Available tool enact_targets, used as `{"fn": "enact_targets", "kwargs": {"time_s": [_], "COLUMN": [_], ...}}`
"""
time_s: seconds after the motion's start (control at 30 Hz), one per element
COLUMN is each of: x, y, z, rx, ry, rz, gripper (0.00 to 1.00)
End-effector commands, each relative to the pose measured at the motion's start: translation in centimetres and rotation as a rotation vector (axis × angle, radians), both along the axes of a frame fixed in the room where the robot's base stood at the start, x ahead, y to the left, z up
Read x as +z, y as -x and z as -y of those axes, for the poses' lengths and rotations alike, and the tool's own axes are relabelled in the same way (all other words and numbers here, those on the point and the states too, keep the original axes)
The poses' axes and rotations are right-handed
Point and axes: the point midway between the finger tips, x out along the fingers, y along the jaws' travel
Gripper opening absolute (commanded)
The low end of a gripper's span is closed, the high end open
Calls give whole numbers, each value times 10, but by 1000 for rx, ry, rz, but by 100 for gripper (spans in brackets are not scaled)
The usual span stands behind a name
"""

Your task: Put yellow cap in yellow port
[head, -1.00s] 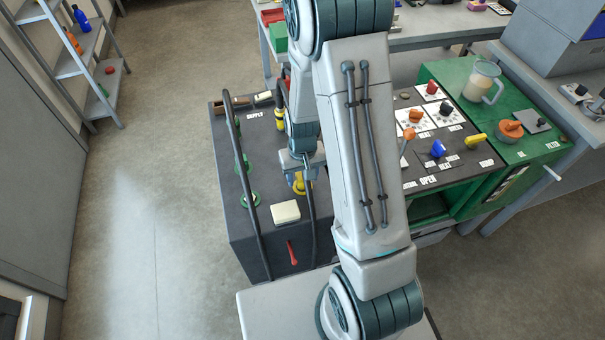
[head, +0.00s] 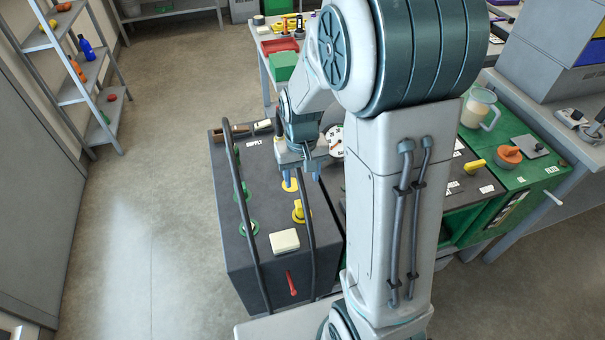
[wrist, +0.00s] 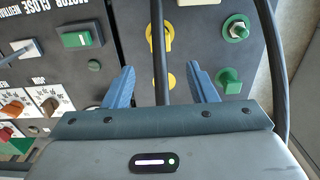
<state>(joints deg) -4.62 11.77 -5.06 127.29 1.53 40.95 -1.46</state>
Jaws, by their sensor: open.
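Black bars (head: 307,225) run along the cart top beside the ports. A white block (head: 285,241) and red lever (head: 291,283) are nearer me. A green-and-grey bench (head: 540,150) stands right. Floor at left is clear.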

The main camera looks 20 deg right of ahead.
Motion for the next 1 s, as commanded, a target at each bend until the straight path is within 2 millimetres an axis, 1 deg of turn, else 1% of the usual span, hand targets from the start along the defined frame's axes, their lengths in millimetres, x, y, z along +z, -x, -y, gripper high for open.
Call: {"fn": "enact_targets", "kwargs": {"time_s": [0.07,0.17,0.27,0.4,0.6,0.7,0.8,0.9,1.0], "x": [7,21,43,77,111,121,127,129,131], "y": [1,9,23,52,97,117,132,140,144], "z": [0,0,-1,-1,-1,-1,-1,0,0], "rx": [0,0,1,3,7,8,9,9,8], "ry": [-1,-5,-11,-17,-14,-10,-5,-1,0], "rz": [6,26,62,123,206,240,265,279,286], "gripper": [52,52,52,52,52,52,52,52,52]}}
